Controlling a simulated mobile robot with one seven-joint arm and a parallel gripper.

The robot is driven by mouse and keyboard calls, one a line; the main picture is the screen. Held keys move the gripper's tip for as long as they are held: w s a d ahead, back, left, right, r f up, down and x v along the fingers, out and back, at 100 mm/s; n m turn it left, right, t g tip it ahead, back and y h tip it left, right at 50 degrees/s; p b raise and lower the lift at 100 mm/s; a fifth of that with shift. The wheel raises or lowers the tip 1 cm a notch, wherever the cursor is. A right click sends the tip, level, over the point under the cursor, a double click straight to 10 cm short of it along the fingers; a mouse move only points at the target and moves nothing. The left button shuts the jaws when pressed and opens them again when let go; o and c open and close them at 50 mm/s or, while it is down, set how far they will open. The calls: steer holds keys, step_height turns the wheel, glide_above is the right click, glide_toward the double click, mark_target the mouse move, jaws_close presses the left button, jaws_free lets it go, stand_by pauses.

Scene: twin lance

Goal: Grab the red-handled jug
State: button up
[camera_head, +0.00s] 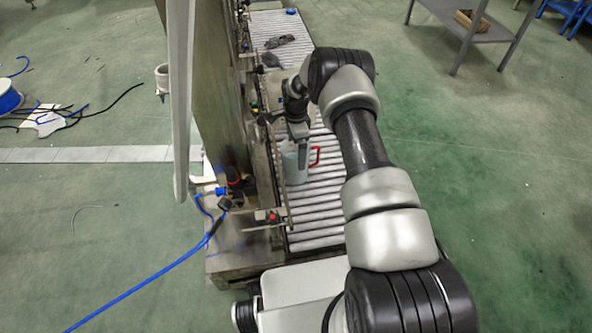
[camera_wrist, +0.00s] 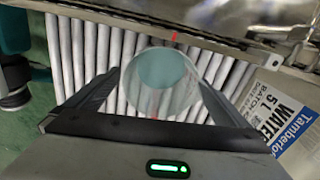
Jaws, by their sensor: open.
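The jug (camera_head: 296,168) is pale and stands upright on the roller conveyor, with its red handle (camera_head: 316,155) on its right side in the head view. In the wrist view the jug (camera_wrist: 165,82) is seen from above as a round, translucent pale shape. My gripper (camera_head: 300,148) points down at the jug and partly covers its top in the head view. In the wrist view my gripper (camera_wrist: 160,84) is open, with one finger on each side of the jug. I cannot tell whether the fingers touch it. The handle is not clear in the wrist view.
The roller conveyor (camera_head: 322,208) runs beside a tall metal machine wall (camera_head: 225,90). A metal rail (camera_wrist: 190,30) edges the rollers. A labelled white container (camera_wrist: 290,125) sits at right in the wrist view. Dark items (camera_head: 279,41) lie farther up the conveyor.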

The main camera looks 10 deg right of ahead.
steer(key=c, duration=2.1)
steer(key=shift+r, duration=0.1)
steer(key=shift+r, duration=0.15)
